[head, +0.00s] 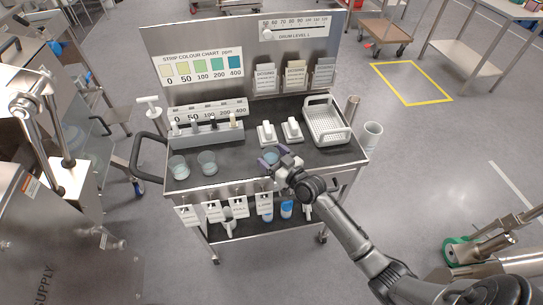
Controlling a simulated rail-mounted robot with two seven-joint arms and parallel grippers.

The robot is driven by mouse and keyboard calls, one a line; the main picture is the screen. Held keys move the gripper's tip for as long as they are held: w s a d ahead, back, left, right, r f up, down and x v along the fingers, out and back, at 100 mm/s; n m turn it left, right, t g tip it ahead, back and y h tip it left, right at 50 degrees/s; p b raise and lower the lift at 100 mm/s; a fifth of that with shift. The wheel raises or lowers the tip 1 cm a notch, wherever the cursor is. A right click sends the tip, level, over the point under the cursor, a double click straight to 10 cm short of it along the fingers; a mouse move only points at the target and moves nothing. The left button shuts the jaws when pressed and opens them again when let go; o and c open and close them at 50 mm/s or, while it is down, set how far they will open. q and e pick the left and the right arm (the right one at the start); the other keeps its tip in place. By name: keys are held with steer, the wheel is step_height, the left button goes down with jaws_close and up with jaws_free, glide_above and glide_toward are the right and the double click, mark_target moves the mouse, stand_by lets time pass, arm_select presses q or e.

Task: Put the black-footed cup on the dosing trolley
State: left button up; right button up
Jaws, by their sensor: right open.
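The dosing trolley (240,181) stands in the middle of the head view, with a dark top and a steel back panel. Two clear cups, one at the left front corner (178,168) and one beside it (207,162), stand on its top. A third cup (271,155) stands near the front edge, between the fingers of my right gripper (271,158). The right gripper is open around or just beside this cup; I cannot tell whether it touches. The cups' feet are too small or hidden to tell which is black. My left gripper is not in view.
A grey rack (206,133) with small bottles, two white scoop-like items (266,134) and a white basket (327,121) stand behind the cups. A cup-shaped container (371,136) sits off the trolley's right side. Tags hang along the front edge.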

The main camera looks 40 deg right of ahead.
steer(key=s+p, duration=0.1)
steer(key=s, duration=0.9)
steer(key=s+a+f+n+g+y, duration=0.2)
steer(key=s+a+f+g, duration=0.5)
steer(key=s+a, duration=0.4)
steer(key=s+a+g+h, duration=0.2)
steer(key=s+g, duration=0.5)
steer(key=s, duration=0.7)
steer(key=shift+s+a+f+m+h, duration=0.3)
steer(key=shift+a+h, duration=0.1)
steer(key=shift+a, duration=0.2)
